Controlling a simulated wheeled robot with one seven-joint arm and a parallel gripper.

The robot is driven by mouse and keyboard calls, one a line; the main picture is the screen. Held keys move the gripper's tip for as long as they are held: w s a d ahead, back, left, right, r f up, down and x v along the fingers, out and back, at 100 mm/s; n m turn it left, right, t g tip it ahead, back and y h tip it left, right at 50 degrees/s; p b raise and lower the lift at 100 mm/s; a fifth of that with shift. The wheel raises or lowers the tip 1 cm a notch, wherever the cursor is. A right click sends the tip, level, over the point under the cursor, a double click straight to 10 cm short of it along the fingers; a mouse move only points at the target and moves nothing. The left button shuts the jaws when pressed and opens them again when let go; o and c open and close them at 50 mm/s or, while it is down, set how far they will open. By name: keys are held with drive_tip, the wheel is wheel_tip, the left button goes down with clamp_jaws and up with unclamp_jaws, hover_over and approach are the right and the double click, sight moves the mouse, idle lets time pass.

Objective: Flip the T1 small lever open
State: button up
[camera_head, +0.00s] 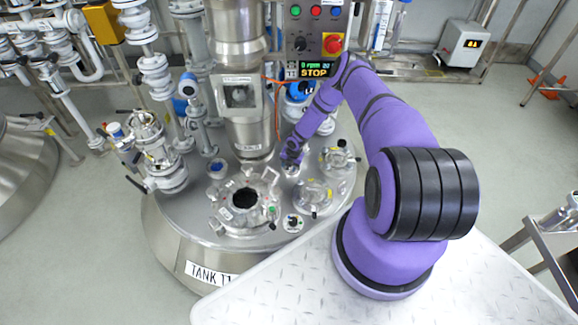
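Tank T1 (166,228) stands in the middle left, with its name plate (210,274) on the front. Its steel lid carries an open round port (245,199) and several smaller fittings. My purple arm reaches over the lid from the right. My gripper (291,167) is low over a small fitting behind and right of the open port. The fingers are tiny and dark, so I cannot tell whether they are open, shut or touching anything. I cannot make out the small lever for certain; it may be hidden by my gripper.
A control panel (318,35) with a red emergency button (332,43) and a display reading STOP stands behind my arm. A steel column (247,130) rises from the lid left of my gripper. An orange cable hangs between them. Clamped fittings (313,193) stand to the right.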

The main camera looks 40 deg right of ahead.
wheel_tip(320, 180, up, 11)
drive_tip(key=s+d, duration=0.1)
drive_tip(key=shift+s+f, duration=0.2)
drive_tip(key=shift+s, duration=0.15)
idle(0.4)
drive_tip(key=shift+s+d, duration=0.1)
drive_tip(key=shift+d, duration=0.05)
idle(0.3)
